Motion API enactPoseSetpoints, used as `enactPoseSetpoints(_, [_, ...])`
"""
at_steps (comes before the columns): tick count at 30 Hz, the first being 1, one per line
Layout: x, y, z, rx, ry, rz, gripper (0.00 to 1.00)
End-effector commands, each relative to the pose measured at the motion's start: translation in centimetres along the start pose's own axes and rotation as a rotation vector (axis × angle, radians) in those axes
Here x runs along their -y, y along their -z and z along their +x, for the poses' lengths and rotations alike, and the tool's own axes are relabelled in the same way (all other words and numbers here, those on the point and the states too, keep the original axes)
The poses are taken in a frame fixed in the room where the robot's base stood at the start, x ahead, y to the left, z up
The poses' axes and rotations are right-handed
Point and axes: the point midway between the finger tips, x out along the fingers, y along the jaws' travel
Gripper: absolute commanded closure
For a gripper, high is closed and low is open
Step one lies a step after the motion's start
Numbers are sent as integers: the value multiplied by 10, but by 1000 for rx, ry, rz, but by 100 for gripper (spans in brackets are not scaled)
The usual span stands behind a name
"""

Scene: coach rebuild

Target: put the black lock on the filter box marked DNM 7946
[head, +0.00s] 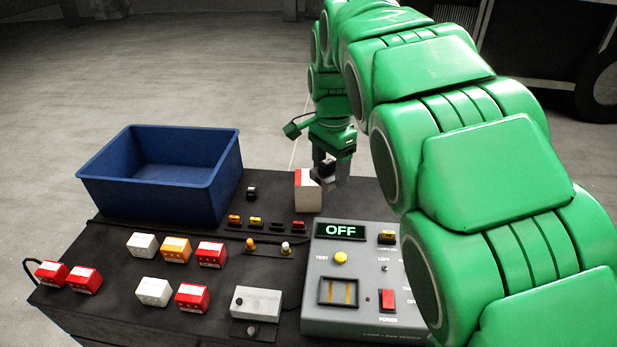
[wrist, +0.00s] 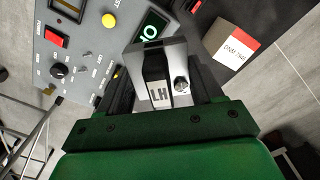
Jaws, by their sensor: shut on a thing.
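My gripper (head: 328,174) hangs over the back of the dark bench, beside the filter box. In the wrist view it is shut on the black lock (wrist: 156,72), a black and grey piece with an LH label and a small round silver part. The filter box (head: 307,196) is white with a red part and stands upright behind the tester. Its label reads DNM 7946 in the wrist view (wrist: 233,48), where it lies to the right of the held lock. In the head view the gripper partly covers the box's upper right; I cannot tell whether they touch.
A grey tester (head: 350,255) reading OFF stands in front of the box. A blue bin (head: 160,200) is at the back left. A small black piece (head: 251,193) lies between bin and box. Several white, red and orange blocks (head: 176,249) stand at the left and front.

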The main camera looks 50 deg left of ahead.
Motion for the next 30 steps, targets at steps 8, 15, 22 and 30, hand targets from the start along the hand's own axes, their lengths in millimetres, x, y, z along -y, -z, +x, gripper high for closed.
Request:
enactPoseSetpoints(8, [12,4,7,2,-5,-14,76])
enactPoseSetpoints(15, [33,16,16,1,-1,-13,76])
enactPoseSetpoints(22, [50,26,24,-1,1,-14,76])
enactPoseSetpoints(30, [68,37,33,-1,0,-13,76])
